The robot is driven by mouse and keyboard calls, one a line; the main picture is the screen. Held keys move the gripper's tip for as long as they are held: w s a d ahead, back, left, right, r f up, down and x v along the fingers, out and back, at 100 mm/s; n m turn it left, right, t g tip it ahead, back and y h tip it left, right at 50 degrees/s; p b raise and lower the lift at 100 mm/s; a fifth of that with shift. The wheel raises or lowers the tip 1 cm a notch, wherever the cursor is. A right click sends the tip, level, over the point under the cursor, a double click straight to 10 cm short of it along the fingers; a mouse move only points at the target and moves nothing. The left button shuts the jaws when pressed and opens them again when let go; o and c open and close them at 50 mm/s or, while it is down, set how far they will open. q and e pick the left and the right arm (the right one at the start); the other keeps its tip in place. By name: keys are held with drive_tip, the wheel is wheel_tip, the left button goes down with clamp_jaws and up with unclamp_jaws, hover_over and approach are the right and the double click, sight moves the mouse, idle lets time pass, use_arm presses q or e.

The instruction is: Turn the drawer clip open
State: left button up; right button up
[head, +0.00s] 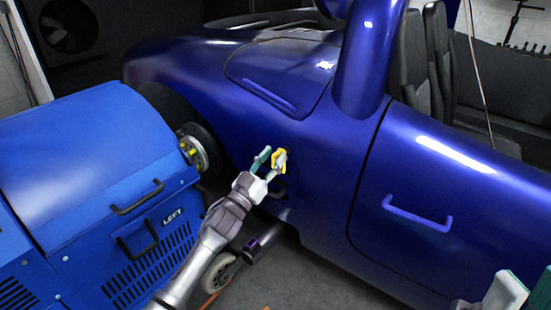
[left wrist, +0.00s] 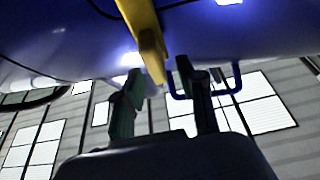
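The yellow clip (head: 279,154) sits on the side of the dark blue car body, above a dark handle (head: 278,191). My left gripper (head: 271,161) reaches up to it from below, with its teal fingers at the clip. In the left wrist view, the clip (left wrist: 148,42) hangs down as a yellow bar, its lower end at the gap between the two fingers (left wrist: 160,78). The fingers stand apart; contact with the clip cannot be told. My right gripper (head: 505,292) shows only partly at the lower right corner, and its fingertips are not clear.
A blue dynamometer unit (head: 90,140) marked LEFT stands at the left, its hub (head: 195,148) close to the car. The car door (head: 455,165) with a blue handle (head: 418,214) is at the right. A small wheel (head: 219,272) is on the floor below my left arm.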

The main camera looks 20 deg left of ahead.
use_arm(q)
drive_tip(key=shift+x, duration=0.75)
clamp_jaws()
